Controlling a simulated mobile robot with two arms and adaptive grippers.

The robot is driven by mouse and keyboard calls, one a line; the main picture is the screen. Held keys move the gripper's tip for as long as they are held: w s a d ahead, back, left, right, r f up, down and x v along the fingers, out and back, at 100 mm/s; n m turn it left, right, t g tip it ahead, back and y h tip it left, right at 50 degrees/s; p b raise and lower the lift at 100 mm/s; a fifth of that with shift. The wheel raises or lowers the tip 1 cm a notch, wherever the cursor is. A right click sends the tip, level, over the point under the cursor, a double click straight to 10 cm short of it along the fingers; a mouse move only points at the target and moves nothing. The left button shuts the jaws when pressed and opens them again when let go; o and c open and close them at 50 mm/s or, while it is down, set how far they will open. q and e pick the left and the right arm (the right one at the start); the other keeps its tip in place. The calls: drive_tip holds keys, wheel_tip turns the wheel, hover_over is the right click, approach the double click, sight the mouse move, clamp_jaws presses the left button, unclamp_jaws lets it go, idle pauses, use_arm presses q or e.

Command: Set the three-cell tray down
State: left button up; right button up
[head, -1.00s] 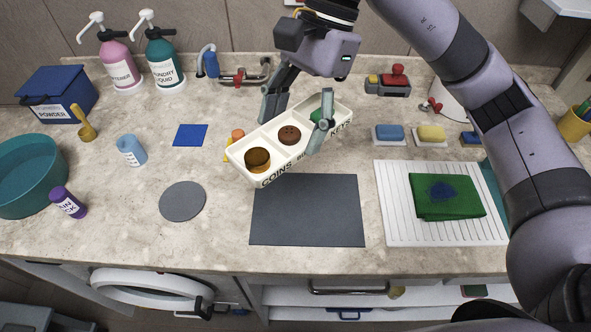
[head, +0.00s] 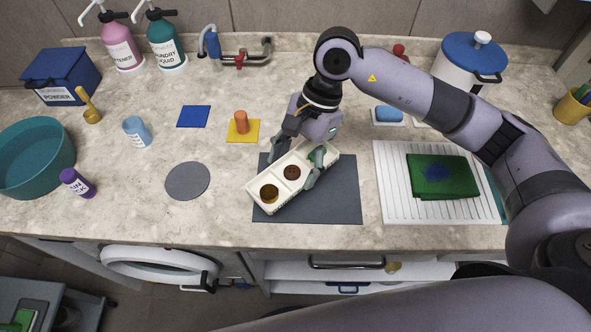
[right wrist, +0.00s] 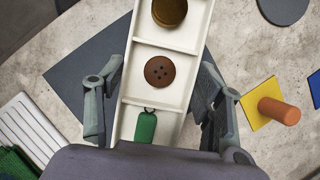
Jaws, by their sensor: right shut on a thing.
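The cream three-cell tray (head: 291,195) is over the dark grey mat (head: 338,203), lying diagonally, its left corner past the mat's left edge. I cannot tell whether its base touches the mat. A brass-coloured coin piece (head: 269,193) is in one end cell and a brown button (head: 291,172) in the middle cell. A green key tag (right wrist: 146,127) shows in the other end cell in the right wrist view. My right gripper (head: 294,168) is shut on the tray, one finger along each long side. My left gripper is out of view.
A yellow square (head: 246,135) with an orange peg (head: 241,122) lies behind the tray. A round grey mat (head: 187,181) is to its left. A white ribbed rack (head: 395,200) with a green cloth (head: 442,178) is to the right. The counter's front edge is close below the mat.

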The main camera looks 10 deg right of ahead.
wheel_tip(320, 180, down, 4)
drive_tip(key=shift+r+p, duration=0.2)
drive_tip(key=shift+p, duration=0.15)
drive_tip(key=shift+f, duration=0.2)
drive_tip(key=shift+f+b, duration=0.2)
drive_tip(key=shift+b, duration=0.15)
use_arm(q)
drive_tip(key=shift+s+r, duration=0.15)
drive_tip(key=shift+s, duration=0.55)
use_arm(e)
drive_tip(key=o, duration=1.2)
drive_tip(key=shift+r, duration=0.1)
